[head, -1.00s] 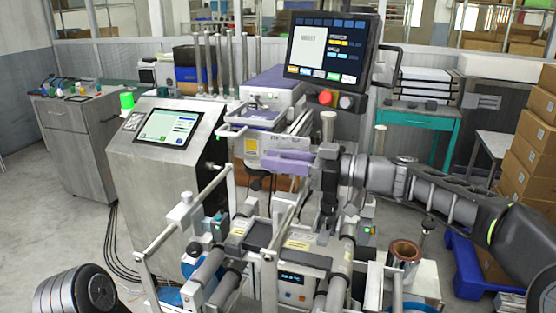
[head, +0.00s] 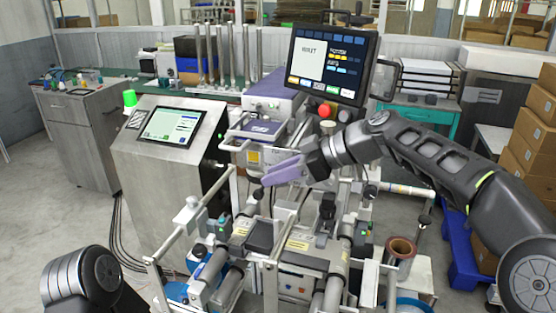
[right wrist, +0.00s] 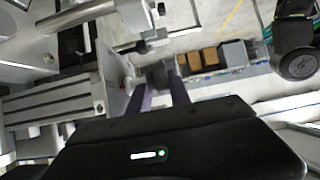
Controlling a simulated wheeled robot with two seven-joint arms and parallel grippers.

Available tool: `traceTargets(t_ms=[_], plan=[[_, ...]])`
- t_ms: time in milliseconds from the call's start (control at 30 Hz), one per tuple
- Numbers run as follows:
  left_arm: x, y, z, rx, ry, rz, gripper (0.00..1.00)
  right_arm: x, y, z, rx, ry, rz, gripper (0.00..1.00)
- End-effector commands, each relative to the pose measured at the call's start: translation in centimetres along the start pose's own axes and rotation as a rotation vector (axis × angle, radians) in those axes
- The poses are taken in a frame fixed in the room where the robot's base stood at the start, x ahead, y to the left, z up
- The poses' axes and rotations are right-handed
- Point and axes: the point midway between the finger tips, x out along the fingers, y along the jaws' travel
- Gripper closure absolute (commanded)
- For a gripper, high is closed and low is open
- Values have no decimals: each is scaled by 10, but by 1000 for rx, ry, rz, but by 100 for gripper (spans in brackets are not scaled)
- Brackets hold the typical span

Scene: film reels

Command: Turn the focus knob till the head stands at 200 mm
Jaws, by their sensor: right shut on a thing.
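The purple-and-silver head (head: 272,93) stands on its bracket in the middle of the head view, left of the upper screen. The focus knob, small and dark (head: 258,192), is below it, at the tips of my right gripper (head: 268,178). The right gripper's purple fingers are tilted down to the left and shut on the knob. In the right wrist view the dark knob (right wrist: 157,75) shows between the two fingertips (right wrist: 158,92). No millimetre reading is legible. My left arm shows at the bottom left; its gripper is out of view.
A touch-screen console (head: 172,127) with a green lamp stands left. The upper screen (head: 330,64) and its red button are close above my right forearm. Rails and rollers (head: 228,285) crowd the space below the gripper. A copper-coloured roll (head: 400,250) stands lower right.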

Motion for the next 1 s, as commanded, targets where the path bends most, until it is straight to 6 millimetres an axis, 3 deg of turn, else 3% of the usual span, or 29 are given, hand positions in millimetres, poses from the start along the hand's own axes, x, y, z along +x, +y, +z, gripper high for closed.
traceTargets(t_ms=[33, 600, 633, 767, 1000], plan=[[-8, 2, 1, -1, -1, -2, 6, -1, -6, -9, -4, -14, -14, 100], [-12, 3, 2, -4, -5, -5, 6, 0, -6, -8, -7, -57, -12, 100], [-12, 3, 2, -4, -5, -5, 6, 0, -6, -9, -7, -57, -12, 74], [-12, 4, 2, -3, -5, -4, 6, 0, -5, -8, -7, -58, -10, 63], [-12, 3, 2, -3, -5, -4, 6, 0, -3, -5, -4, -61, -6, 63]])
